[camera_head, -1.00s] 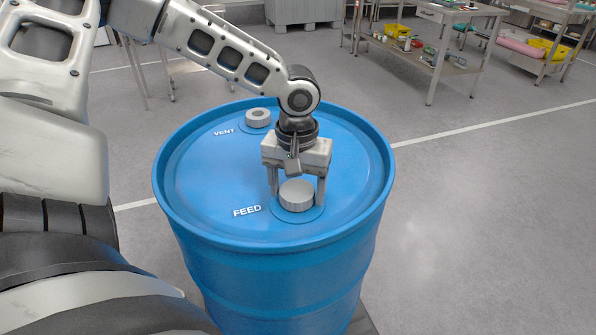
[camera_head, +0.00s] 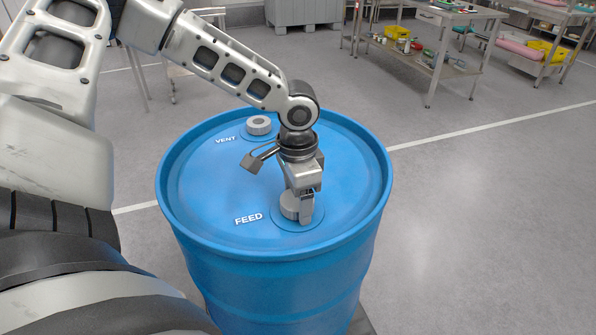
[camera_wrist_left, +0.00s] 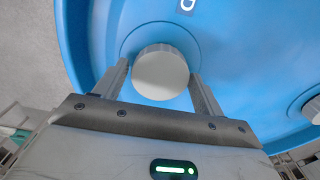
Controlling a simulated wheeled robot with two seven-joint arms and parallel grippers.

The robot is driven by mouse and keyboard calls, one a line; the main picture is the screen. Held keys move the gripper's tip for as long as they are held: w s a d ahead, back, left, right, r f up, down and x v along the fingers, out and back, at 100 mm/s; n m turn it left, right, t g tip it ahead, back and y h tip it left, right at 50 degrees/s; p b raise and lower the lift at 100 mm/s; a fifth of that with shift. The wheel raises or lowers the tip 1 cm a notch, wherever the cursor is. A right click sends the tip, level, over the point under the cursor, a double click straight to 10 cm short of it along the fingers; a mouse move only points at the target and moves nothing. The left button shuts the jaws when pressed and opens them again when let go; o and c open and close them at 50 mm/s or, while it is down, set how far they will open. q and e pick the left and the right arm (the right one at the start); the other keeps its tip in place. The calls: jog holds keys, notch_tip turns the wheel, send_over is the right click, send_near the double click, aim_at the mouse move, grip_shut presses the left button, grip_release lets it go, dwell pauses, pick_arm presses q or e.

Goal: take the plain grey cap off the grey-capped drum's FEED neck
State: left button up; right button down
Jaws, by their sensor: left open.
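The blue drum (camera_head: 230,190) stands upright with its lid facing up. The plain grey cap (camera_head: 289,206) sits on the FEED neck, beside the white FEED lettering. My left gripper (camera_head: 304,215) points down over it and partly hides it. In the left wrist view the grey cap (camera_wrist_left: 161,74) lies between the two fingers of the left gripper (camera_wrist_left: 158,88), with a gap on each side, so the gripper is open around the cap. My right gripper is in neither view.
A steel table (camera_head: 440,60) with a yellow bin and small items stands at the back right. Another shelf unit (camera_head: 545,50) is at the far right. The floor right of the drum is clear.

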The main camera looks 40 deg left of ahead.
pick_arm(q)
jog(key=c, duration=0.9)
jog(key=shift+f+n+b, duration=0.1)
jog(key=shift+n+b, duration=0.35)
jog(key=shift+n, duration=0.55)
jog(key=shift+c, duration=0.2)
jog(key=n, duration=0.3)
jog(key=shift+b, duration=0.4)
jog(key=n+b, duration=0.1)
jog(key=n, duration=0.2)
jog(key=shift+n, duration=1.2)
